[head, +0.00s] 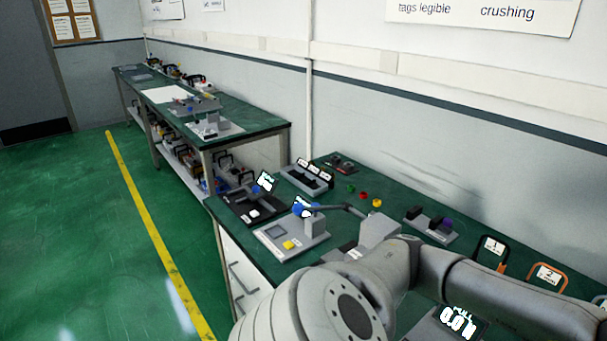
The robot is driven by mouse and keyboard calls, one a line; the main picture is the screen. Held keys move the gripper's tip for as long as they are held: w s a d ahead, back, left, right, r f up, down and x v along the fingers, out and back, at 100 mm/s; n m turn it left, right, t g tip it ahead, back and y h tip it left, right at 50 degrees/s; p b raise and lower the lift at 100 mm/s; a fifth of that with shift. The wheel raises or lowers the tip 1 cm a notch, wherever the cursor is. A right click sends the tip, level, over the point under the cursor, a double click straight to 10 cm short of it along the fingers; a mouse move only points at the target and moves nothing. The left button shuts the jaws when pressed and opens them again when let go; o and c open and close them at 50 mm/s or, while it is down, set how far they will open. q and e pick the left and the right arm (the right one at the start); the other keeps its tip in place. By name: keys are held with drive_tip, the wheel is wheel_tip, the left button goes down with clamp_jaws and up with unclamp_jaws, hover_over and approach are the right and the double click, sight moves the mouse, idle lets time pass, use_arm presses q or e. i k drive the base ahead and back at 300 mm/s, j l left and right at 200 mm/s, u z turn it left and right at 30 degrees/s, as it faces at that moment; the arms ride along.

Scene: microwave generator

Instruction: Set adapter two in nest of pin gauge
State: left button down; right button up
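Neither gripper is in view; only a grey arm of mine shows, crossing the lower right and hiding part of the bench. I cannot tell for sure which device is the pin gauge or which piece is adapter two. A grey fixture (430,222) with a black block and a purple part stands at the back of the near bench. A black tag stand marked 1 (490,249) and an orange-edged one marked 2 (547,277) stand to its right. A display reading about 0.0 (458,321) is partly hidden below my arm.
The near green bench (330,207) holds a grey device with a yellow button (290,244), a black device (250,207), a labelled grey tray (307,179) and small red, green and yellow caps (365,197). A second bench (250,133) stands beyond. Floor at left is clear.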

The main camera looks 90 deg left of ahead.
sight(276, 233)
drive_tip(key=u, duration=0.8)
drive_tip(key=j+u, duration=0.35)
drive_tip(key=i+j+u, duration=0.15)
drive_tip(key=u, duration=0.15)
drive_tip(key=i+j+u, duration=0.15)
drive_tip(key=j+u, duration=0.2)
drive_tip(key=i+j, duration=0.25)
drive_tip(key=j, duration=0.15)
drive_tip(key=i+j, duration=0.25)
drive_tip(key=j, duration=0.15)
